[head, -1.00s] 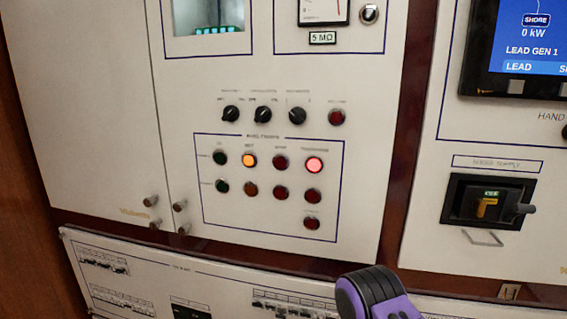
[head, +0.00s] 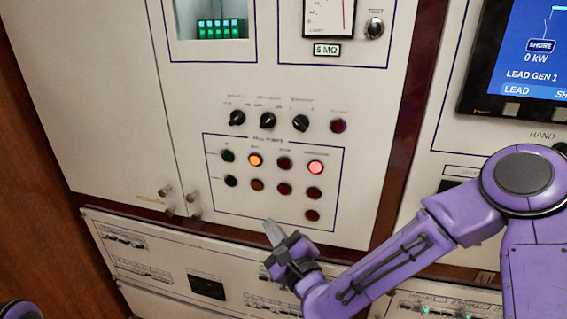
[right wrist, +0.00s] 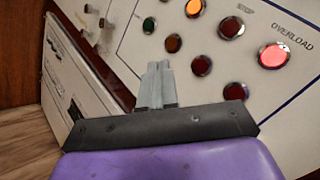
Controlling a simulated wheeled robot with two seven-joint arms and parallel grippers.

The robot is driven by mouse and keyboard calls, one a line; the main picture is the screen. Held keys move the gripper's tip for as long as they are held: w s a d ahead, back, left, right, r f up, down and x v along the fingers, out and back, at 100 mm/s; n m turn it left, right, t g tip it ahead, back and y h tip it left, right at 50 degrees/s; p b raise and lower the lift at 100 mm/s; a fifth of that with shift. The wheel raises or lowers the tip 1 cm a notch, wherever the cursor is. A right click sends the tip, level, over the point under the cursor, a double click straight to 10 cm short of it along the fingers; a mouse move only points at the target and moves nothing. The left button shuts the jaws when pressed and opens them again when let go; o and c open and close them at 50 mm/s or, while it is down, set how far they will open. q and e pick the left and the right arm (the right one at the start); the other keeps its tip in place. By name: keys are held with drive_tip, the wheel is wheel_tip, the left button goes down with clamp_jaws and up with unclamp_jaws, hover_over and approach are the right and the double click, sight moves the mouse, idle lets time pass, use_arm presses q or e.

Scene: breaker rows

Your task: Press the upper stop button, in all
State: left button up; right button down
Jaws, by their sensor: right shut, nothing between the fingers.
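The upper stop button (head: 284,163) looks to be the dark red, unlit one in the third column of the top row, though its label is blurred in the head view. It also shows in the right wrist view (right wrist: 231,27), between a lit orange lamp and a lit red lamp marked OVERLOAD. My right gripper (head: 272,232) is shut and empty, below the framed button group in the head view. In the right wrist view its fingertips (right wrist: 158,75) are together, lower left of the button and apart from it in the picture. My left gripper is out of view.
The lower row has a green, an orange (head: 257,184) and two dark red buttons, with one more red (head: 312,215) below. Rotary knobs (head: 268,120) stick out above. Small knobs (head: 194,213) protrude at lower left. A lower breaker panel (head: 150,250) lies beneath.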

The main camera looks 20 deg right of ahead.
sight(284, 164)
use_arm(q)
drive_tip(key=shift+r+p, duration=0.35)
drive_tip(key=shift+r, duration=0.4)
use_arm(e)
wheel_tip(284, 164, up, 9)
drive_tip(key=m+t, duration=0.2)
drive_tip(key=shift+w+m, duration=0.15)
drive_tip(key=shift+m, duration=0.25)
drive_tip(key=shift+f, duration=0.1)
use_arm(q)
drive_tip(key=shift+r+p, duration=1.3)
use_arm(e)
drive_tip(key=shift+w+d, duration=0.85)
drive_tip(key=shift+w, duration=0.4)
drive_tip(key=shift+w+d, duration=0.8)
drive_tip(key=shift+w, duration=0.4)
drive_tip(key=shift+w+d, duration=0.85)
drive_tip(key=shift+w, duration=0.4)
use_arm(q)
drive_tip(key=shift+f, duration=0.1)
use_arm(e)
drive_tip(key=shift+w+d, duration=0.1)
drive_tip(key=shift+w+d, duration=0.15)
drive_tip(key=shift+w, duration=0.05)
